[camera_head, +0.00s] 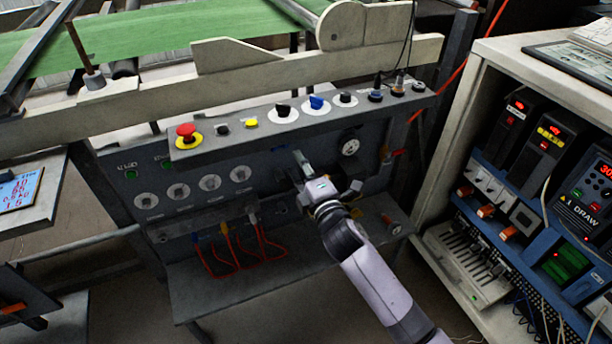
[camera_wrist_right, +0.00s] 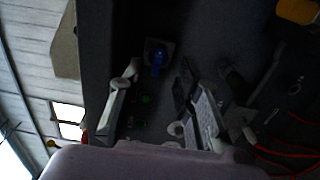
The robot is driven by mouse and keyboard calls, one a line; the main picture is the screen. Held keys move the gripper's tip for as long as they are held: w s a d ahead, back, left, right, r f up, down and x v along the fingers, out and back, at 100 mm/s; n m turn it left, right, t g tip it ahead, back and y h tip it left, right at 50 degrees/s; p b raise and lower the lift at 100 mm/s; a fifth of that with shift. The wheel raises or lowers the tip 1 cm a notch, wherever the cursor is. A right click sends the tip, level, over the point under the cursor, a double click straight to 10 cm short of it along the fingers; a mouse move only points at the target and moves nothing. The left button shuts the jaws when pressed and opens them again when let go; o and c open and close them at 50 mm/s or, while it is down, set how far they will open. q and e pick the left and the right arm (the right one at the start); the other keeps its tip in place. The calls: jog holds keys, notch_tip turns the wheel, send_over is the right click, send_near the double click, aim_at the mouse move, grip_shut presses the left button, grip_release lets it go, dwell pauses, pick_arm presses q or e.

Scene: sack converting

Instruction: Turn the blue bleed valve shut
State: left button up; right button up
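The blue valve (camera_wrist_right: 157,56) shows in the right wrist view as a small blue knob on a square plate on the dark panel. My right gripper (camera_wrist_right: 160,72) is open, with one finger to each side of the knob's place in that view. The knob lies near the fingertips, and I cannot tell whether they touch it. In the head view my right gripper (camera_head: 292,168) is at the front panel's middle and hides what is behind it; I cannot make out the valve there. My left gripper is not in view.
The sloping console above carries a red mushroom button (camera_head: 186,131), a blue selector (camera_head: 316,102) and other knobs. A round gauge (camera_head: 350,146) is right of my gripper. Orange-red cables (camera_head: 235,250) hang below left. An electrical cabinet (camera_head: 452,150) stands at right.

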jog(key=v, duration=0.4)
dwell(0.4)
